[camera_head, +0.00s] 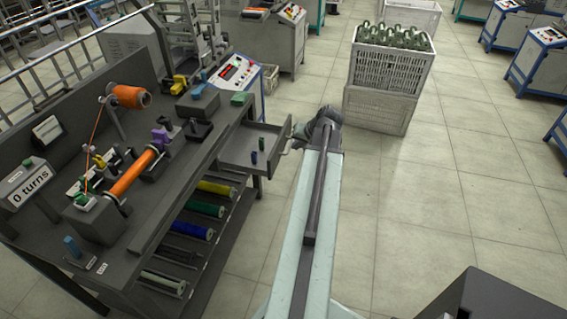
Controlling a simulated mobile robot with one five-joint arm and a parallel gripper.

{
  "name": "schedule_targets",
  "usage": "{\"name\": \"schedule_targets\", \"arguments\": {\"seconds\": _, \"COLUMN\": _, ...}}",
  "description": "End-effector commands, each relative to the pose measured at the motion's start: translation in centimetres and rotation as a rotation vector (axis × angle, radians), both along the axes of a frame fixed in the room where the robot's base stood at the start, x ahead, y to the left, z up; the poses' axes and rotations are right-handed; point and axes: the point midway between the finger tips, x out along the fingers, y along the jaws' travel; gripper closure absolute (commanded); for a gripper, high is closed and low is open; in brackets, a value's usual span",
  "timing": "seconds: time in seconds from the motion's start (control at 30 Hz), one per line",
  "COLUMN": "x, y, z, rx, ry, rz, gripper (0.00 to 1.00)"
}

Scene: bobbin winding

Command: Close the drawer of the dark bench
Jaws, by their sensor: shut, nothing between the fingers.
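The dark bench (150,235) fills the left side of the view. Its grey drawer (232,150) is pulled out to the right at the bench's far end. My pale arm reaches up from the bottom of the view. My gripper (302,131) is at its far end, close to the right of the drawer front. It is shut and empty. I cannot tell whether it touches the handle.
The bench top carries a winding machine with an orange spool (131,97). Colored rolls lie on the shelf below the drawer's level. A white crate (388,72) of green bottles stands on another crate beyond my arm.

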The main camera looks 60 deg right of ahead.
Motion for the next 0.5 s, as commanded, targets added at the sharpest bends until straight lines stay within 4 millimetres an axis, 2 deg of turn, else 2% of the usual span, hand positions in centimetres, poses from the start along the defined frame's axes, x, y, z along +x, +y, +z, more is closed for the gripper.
{"name": "schedule_targets", "arguments": {"seconds": 0.03, "x": -1.2, "y": -1.1, "z": -0.5, "rx": -0.004, "ry": -0.012, "rz": -0.026, "gripper": 1.0}}
{"name": "schedule_targets", "arguments": {"seconds": 0.17, "x": -2.2, "y": -1.9, "z": -0.3, "rx": -0.009, "ry": -0.021, "rz": -0.047, "gripper": 1.0}}
{"name": "schedule_targets", "arguments": {"seconds": 0.33, "x": -1.6, "y": -2.1, "z": -1.3, "rx": -0.009, "ry": -0.021, "rz": -0.046, "gripper": 1.0}}
{"name": "schedule_targets", "arguments": {"seconds": 0.5, "x": 0.2, "y": -2.8, "z": -4.4, "rx": -0.009, "ry": -0.02, "rz": -0.044, "gripper": 1.0}}
